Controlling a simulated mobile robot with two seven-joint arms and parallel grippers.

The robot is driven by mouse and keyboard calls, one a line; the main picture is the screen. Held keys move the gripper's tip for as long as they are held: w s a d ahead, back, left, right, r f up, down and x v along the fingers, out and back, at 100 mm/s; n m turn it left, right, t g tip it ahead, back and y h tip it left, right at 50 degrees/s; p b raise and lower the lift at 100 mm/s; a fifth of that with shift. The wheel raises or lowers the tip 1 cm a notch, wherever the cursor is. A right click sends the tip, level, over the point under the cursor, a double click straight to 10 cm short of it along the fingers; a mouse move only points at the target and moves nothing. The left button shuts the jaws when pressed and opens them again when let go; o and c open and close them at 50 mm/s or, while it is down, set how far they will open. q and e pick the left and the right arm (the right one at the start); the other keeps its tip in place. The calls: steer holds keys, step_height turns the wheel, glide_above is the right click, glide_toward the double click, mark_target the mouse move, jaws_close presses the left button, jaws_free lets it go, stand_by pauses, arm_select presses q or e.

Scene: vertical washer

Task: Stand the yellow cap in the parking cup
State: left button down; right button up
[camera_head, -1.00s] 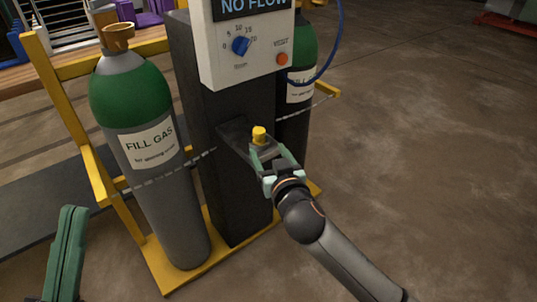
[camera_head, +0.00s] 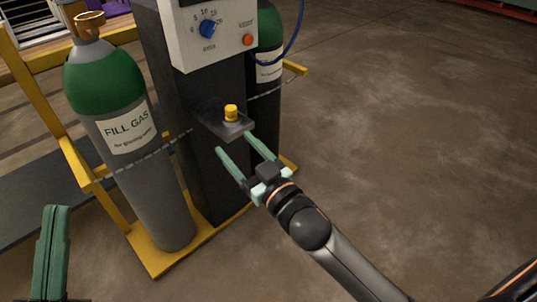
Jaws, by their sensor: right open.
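The yellow cap (camera_head: 231,112) stands upright on the dark bracket (camera_head: 208,119) that juts from the front of the black column. A parking cup under the cap is too small to make out clearly. My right gripper (camera_head: 233,143) is open and empty, in front of and below the bracket. Its fingers are spread wide and point toward the bracket, apart from the cap. My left gripper (camera_head: 54,210) is at the lower left, far from the cap. It shows nearly edge-on, so its opening cannot be judged.
A green-topped gas cylinder (camera_head: 105,80) stands left of the black column (camera_head: 203,165), with another (camera_head: 270,75) behind at right. A white control box (camera_head: 212,35) hangs above the bracket. A yellow frame (camera_head: 158,262) surrounds them. The floor at right is clear.

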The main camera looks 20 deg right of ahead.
arm_select(q)
steer(key=shift+s+r, duration=0.1)
arm_select(e)
steer(key=s+r+n+t+y, duration=0.2)
steer(key=s+r+n+y, duration=0.1)
steer(key=s+r, duration=0.3)
steer(key=s+r+n+t+y, duration=0.1)
steer(key=s+r+n+y, duration=0.3)
steer(key=s, duration=0.7)
step_height(320, 180, up, 2)
steer(key=shift+s+r+t+y, duration=0.15)
steer(key=shift+t+y, duration=0.25)
steer(key=shift+y, duration=0.5)
